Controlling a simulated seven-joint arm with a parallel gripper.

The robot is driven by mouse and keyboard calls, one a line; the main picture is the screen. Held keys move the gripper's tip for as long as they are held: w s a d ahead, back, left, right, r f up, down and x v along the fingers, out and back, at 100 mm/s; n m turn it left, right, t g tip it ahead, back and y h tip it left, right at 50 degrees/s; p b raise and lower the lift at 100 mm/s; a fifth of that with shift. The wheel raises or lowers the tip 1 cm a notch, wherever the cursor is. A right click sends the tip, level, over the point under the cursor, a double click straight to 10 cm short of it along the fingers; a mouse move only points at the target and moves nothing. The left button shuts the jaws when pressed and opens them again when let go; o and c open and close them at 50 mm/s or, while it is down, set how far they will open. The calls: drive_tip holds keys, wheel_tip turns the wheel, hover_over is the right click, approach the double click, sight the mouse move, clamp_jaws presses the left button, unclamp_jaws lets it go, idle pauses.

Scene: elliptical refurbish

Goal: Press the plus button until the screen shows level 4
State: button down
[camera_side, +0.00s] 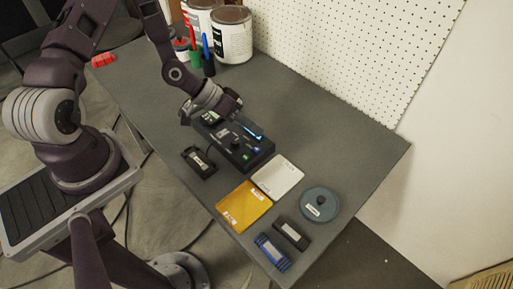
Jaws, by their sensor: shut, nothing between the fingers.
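A black control box (250,163) lies on the grey table, with a dark round knob, small coloured buttons and a blue-lit strip on its top. My gripper (238,113) is over the far end of the box, shut and empty. It hides part of the box's top. A small pale-green patch, perhaps the screen (209,117), shows beside the gripper; any level on it is too small to read. I cannot pick out the plus button, nor tell whether the fingertips touch the box.
A small black device (198,161) lies left of the box. In front lie a white plate (278,177), an orange plate (244,206), a teal disc (319,204), a black block (290,234) and a blue block (272,252). Paint cans (232,38) stand behind. The table's right side is clear.

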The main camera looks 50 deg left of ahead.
sight(253, 148)
idle(0.5)
wheel_tip(253, 148, up, 4)
drive_tip(key=shift+f, duration=0.1)
drive_tip(key=shift+f, duration=4.4)
drive_tip(key=shift+f, duration=0.4)
